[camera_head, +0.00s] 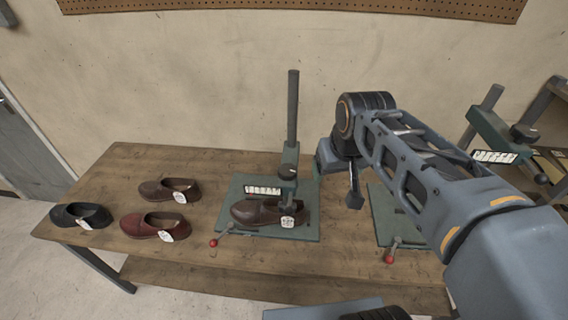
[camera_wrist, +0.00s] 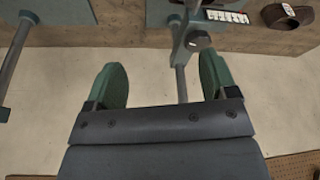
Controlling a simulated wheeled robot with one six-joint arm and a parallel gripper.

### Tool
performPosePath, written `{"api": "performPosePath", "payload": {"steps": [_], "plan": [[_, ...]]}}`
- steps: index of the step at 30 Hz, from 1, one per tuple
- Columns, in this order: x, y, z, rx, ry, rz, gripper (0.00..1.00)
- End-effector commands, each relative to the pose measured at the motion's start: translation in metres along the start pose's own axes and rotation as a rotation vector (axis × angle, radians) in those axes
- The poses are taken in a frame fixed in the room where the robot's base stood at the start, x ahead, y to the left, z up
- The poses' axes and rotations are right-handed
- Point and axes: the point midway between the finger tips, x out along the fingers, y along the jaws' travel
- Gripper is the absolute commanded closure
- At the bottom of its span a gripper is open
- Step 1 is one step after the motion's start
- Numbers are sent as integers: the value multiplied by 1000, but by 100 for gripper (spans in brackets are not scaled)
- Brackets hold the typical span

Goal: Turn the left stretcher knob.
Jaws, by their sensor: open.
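The left stretcher (camera_head: 292,155) is a green stand with a tall grey post on a green base plate. Its round dark knob (camera_head: 288,172) with a white mark sits on the front of the stand, above a brown shoe (camera_head: 258,212). In the wrist view, which is upside down, the knob (camera_wrist: 198,41) shows beyond the right-hand finger, with the post (camera_wrist: 181,84) between the fingers. My gripper (camera_head: 354,198) is to the right of the left stretcher, apart from the knob. Its two green-padded fingers (camera_wrist: 163,78) are open with nothing between them.
A white scale strip (camera_head: 263,190) and a red-tipped lever (camera_head: 222,235) belong to the left stretcher. A second stretcher (camera_head: 495,135) stands at the right, partly behind my arm. Several loose shoes, including a red one (camera_head: 150,224), lie on the wooden table (camera_head: 95,190) at left.

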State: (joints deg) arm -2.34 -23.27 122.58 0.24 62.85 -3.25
Motion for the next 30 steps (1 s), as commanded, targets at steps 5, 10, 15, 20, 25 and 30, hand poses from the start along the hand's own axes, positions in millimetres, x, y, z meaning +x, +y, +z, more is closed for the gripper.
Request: {"api": "performPosePath", "payload": {"steps": [5,10,15,20,25,30], "plan": [[16,-24,-70,-132,-118,-27,10],[33,-50,-118,-238,-207,-47,10],[51,-68,-146,-306,-271,-60,10],[61,-76,-156,-336,-300,-66,10],[79,-78,-154,-344,-309,-67,10],[108,-78,-144,-343,-310,-67,10]]}}
